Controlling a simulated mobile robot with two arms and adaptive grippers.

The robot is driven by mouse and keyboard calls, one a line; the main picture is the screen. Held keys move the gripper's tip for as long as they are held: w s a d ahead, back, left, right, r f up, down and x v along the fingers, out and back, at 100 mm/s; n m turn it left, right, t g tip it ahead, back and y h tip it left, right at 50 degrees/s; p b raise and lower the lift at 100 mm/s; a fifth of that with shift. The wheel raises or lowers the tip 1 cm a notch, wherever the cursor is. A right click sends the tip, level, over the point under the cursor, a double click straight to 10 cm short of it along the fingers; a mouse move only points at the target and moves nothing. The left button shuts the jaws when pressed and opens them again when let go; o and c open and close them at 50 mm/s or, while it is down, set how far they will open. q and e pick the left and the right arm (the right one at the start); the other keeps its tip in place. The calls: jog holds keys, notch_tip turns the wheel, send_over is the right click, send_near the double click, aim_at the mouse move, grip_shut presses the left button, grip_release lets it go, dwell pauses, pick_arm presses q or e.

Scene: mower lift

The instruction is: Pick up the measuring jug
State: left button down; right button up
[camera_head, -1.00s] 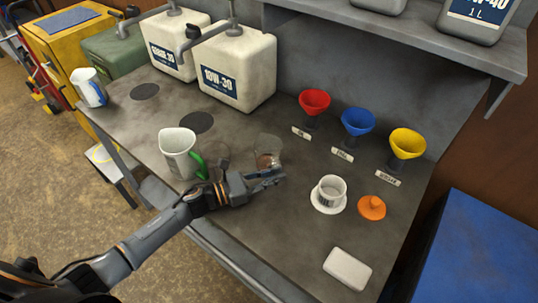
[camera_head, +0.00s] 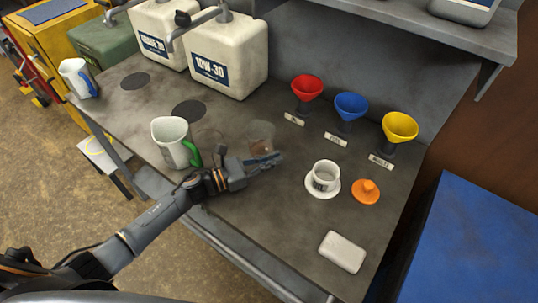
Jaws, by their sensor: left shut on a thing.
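A clear see-through vessel (camera_head: 262,136), which looks like the measuring jug, stands on the grey workbench (camera_head: 255,215) with some brown inside its lower part. My left gripper (camera_head: 268,161) reaches in from the left and is shut on it at its near side; the fingers hide part of its base. I cannot see a gap between the vessel and the bench. A white jug with a green handle (camera_head: 171,143) stands just left of my left gripper's wrist. A second white jug, with a blue handle (camera_head: 75,78), stands at the bench's far left. My right gripper is not in view.
Red (camera_head: 306,88), blue (camera_head: 351,106) and yellow (camera_head: 400,126) funnels stand at the back. A white cup (camera_head: 325,174) on a saucer, an orange lid (camera_head: 366,192) and a white block (camera_head: 342,252) lie to the right. Large canisters (camera_head: 228,55) stand behind.

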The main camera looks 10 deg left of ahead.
pick_arm(q)
jog(key=shift+r, duration=0.85)
jog(key=s+d+r+b, duration=0.1)
jog(key=s+d+r, duration=0.2)
jog(key=s+r, duration=0.8)
jog(key=shift+s+d, duration=0.3)
jog(key=shift+s, duration=0.9)
jog(key=shift+d, duration=0.1)
